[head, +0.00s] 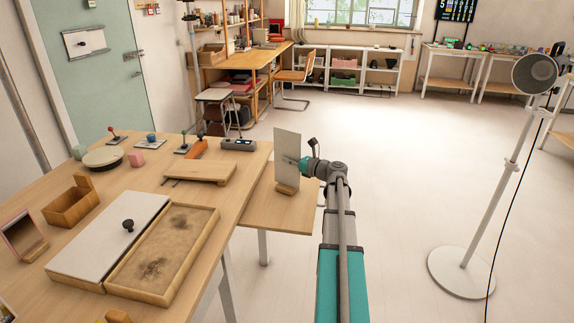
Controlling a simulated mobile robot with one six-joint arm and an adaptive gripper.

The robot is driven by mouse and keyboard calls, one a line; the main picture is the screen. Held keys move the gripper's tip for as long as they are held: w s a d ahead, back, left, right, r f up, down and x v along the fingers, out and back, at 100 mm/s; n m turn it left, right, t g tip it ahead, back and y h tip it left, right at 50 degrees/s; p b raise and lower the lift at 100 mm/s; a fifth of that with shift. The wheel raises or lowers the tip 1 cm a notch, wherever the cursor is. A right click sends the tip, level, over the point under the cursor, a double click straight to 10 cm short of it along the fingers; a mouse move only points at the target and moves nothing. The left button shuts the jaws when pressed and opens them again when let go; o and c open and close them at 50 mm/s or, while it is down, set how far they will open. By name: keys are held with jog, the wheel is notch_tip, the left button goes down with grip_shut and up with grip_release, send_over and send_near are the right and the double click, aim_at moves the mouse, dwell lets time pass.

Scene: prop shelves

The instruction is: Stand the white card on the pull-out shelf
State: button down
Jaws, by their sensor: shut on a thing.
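The white card (287,148) is a tall, thin panel in a small wooden foot (286,188). It is upright over the pull-out shelf (270,213), which juts from the right side of the wooden table. My gripper (302,163) reaches in from the right and is shut on the card near its right edge. The foot shows at the shelf's surface, but I cannot tell whether it touches. The fingertips are small and partly hidden in this view.
On the table stand a low wooden stand (201,172), a shallow wooden tray (207,224) beside a white lid with a black knob (128,225), an open wooden box (70,207) and several small props. A floor lamp (462,265) stands at right. The floor between is clear.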

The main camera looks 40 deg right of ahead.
jog(key=shift+f, duration=0.1)
dwell(0.3)
jog(key=c, duration=0.8)
grip_release()
jog(key=shift+o, duration=0.2)
jog(key=v, duration=1.2)
